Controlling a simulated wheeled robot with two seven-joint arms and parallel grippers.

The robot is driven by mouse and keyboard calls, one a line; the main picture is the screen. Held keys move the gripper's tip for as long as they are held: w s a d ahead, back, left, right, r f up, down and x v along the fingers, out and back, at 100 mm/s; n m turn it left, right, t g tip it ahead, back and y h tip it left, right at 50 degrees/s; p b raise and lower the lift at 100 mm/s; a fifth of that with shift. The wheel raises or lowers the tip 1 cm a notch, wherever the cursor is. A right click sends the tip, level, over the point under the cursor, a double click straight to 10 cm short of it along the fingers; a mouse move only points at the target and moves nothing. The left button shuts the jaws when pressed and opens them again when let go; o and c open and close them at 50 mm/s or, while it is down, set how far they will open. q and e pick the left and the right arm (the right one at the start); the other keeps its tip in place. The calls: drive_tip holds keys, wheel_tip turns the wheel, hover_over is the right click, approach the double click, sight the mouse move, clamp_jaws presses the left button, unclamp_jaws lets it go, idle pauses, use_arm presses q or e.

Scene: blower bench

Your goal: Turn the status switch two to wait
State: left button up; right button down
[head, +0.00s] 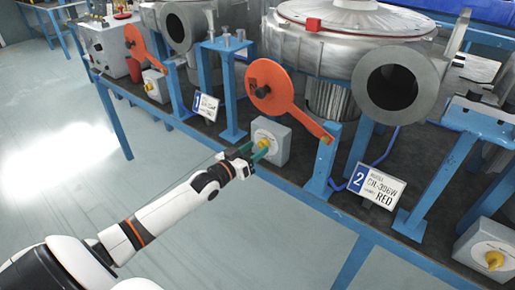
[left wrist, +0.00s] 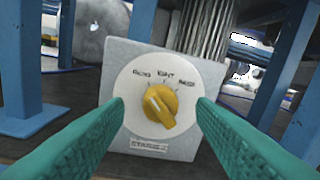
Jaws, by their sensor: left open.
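The second status switch is a grey box (head: 281,140) on the bench edge, with a white round dial and a yellow knob (head: 264,143). In the left wrist view the knob (left wrist: 162,106) sits at the dial's middle, turned toward the upper left. Three labels arch above it, too blurred to read surely; a plate below (left wrist: 149,146) seems to read status 2. My left gripper (head: 257,152) is open in front of the dial. Its green fingers (left wrist: 160,118) stand either side of the knob, apart from it. My right gripper is not in view.
An orange lever (head: 283,100) hangs just above the switch box. A number 2 sign (head: 376,187) and blue stands are to the right. Another switch box (head: 490,250) is at lower right, and one (head: 156,86) at left. The floor before the bench is clear.

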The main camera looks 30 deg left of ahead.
use_arm(q)
drive_tip(key=shift+w+d, duration=0.15)
drive_tip(key=shift+w, duration=0.8)
drive_tip(key=c, duration=1)
drive_tip(key=shift+o, duration=0.2)
